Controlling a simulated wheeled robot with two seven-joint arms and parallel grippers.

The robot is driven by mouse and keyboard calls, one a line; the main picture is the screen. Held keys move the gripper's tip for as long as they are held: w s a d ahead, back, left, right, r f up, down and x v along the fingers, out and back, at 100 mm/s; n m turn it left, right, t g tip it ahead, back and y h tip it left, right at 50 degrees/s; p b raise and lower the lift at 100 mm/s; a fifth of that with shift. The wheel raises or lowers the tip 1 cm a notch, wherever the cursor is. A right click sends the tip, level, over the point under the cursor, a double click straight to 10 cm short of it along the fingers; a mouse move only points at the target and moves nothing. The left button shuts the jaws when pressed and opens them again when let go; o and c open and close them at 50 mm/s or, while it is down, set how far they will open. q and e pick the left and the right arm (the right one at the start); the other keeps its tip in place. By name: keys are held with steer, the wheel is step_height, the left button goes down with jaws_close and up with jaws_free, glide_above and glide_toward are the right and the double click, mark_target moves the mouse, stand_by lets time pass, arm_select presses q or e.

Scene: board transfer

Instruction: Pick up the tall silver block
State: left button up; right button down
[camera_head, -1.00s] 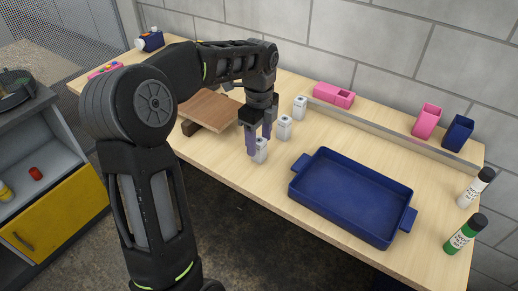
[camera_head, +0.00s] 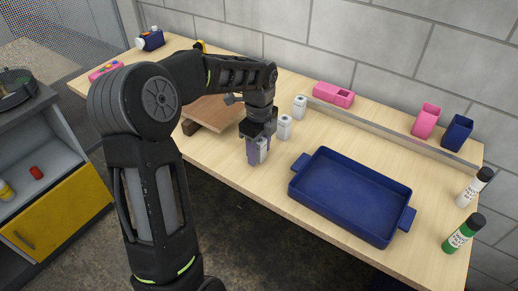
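Three silver-grey blocks stand in a slanting row on the wooden table. The nearest block (camera_head: 263,150) is mostly hidden by my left gripper (camera_head: 258,153). The middle block (camera_head: 284,128) and the far block (camera_head: 299,107) stand clear to its right and behind. My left gripper points down at the nearest block, its purple-grey fingers low beside it, close to the table. Whether the fingers press on the block cannot be told. My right gripper is out of view.
A blue tray (camera_head: 291,185) with handles lies right of the blocks. A brown board (camera_head: 212,111) lies behind my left arm. Pink (camera_head: 426,121) and blue (camera_head: 457,132) containers stand at the back right. Two bottles, one white (camera_head: 474,188), one green (camera_head: 463,233), stand near the right edge.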

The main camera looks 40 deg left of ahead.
arm_select(q)
jaws_close()
stand_by(0.3)
stand_by(0.4)
step_height(320, 180, up, 10)
steer(key=shift+r+b, duration=0.1)
steer(key=shift+b, duration=0.2)
stand_by(0.5)
